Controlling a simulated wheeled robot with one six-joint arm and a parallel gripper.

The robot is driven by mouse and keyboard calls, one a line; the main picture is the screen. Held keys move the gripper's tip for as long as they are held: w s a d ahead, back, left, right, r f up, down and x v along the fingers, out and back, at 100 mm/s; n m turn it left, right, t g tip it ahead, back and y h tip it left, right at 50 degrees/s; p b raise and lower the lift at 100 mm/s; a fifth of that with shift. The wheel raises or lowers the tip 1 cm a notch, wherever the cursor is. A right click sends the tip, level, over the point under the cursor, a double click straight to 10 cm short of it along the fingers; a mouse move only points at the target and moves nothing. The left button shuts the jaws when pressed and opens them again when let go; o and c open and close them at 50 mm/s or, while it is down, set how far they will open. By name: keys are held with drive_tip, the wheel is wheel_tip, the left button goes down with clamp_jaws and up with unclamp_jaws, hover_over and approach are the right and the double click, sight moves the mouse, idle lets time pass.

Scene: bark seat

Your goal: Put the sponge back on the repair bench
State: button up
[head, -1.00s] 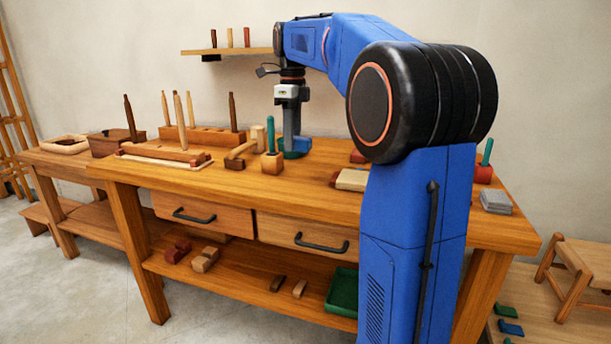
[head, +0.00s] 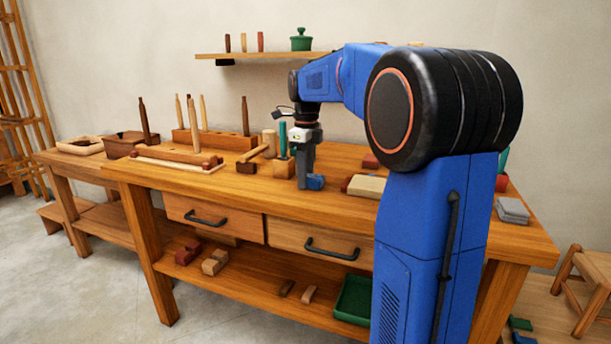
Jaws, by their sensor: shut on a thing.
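My gripper (head: 308,184) is at the middle of the repair bench (head: 225,190), pointing down. It is shut on a small blue block (head: 317,182), which appears to be the sponge. The block sits low at the bench top, on the right side of the jaws. I cannot tell whether it touches the wood. The jaws hide part of it.
A pale block (head: 365,186) lies to the right, with a red block (head: 371,160) behind. A green lidded pot (head: 301,40) stands on the wall shelf.

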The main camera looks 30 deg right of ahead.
drive_tip(key=shift+f, duration=0.1)
drive_tip(key=o, duration=1)
drive_tip(key=shift+c, duration=0.2)
wheel_tip(320, 180, up, 12)
drive_tip(key=s+a+f+n+t, duration=0.1)
drive_tip(key=s+a+f+n, duration=0.35)
drive_tip(key=s+n, duration=0.3)
drive_tip(key=s+a+f+n+t, duration=0.1)
drive_tip(key=s+a+f+n, duration=0.4)
drive_tip(key=s, duration=0.3)
drive_tip(key=s+a+f+n+t, duration=0.1)
drive_tip(key=s+a+f+n, duration=0.1)
drive_tip(key=s+f+n, duration=0.6)
drive_tip(key=s+a+f+n+t, duration=0.1)
drive_tip(key=s+a+f+n, duration=0.2)
drive_tip(key=s+f+n, duration=0.5)
drive_tip(key=shift+t, duration=0.3)
